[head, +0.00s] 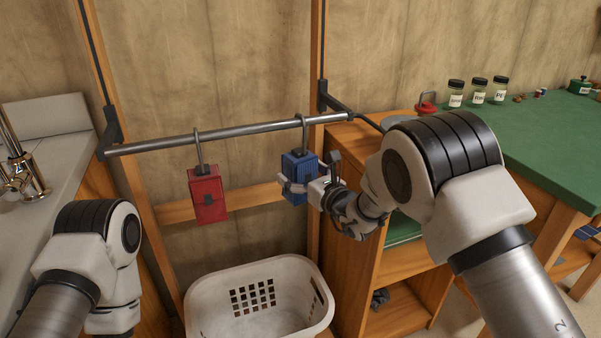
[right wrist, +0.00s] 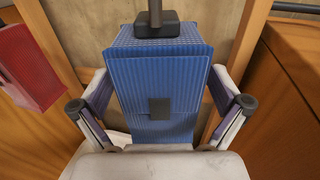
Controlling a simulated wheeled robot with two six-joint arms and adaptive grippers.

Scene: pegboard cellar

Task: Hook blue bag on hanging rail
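The blue bag (head: 297,172) hangs upright below the hanging rail (head: 225,132), near the rail's right end. Its grey hook (head: 303,130) appears to loop over the rail, though whether it bears the weight cannot be told. My right gripper (head: 298,187) has its fingers on both sides of the bag, apparently pressed against it. In the right wrist view the bag (right wrist: 155,85) fills the middle between the fingertips, with its dark hook base on top. The hook's upper end is out of that view. My left arm shows at lower left, but its gripper is not in view.
A red bag (head: 207,195) hangs by its hook left of the blue one. A white laundry basket (head: 215,309) stands below. A wooden shelf unit (head: 355,200) is right of the bag, and a sink counter (head: 40,210) is at left. Rail between the bags is clear.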

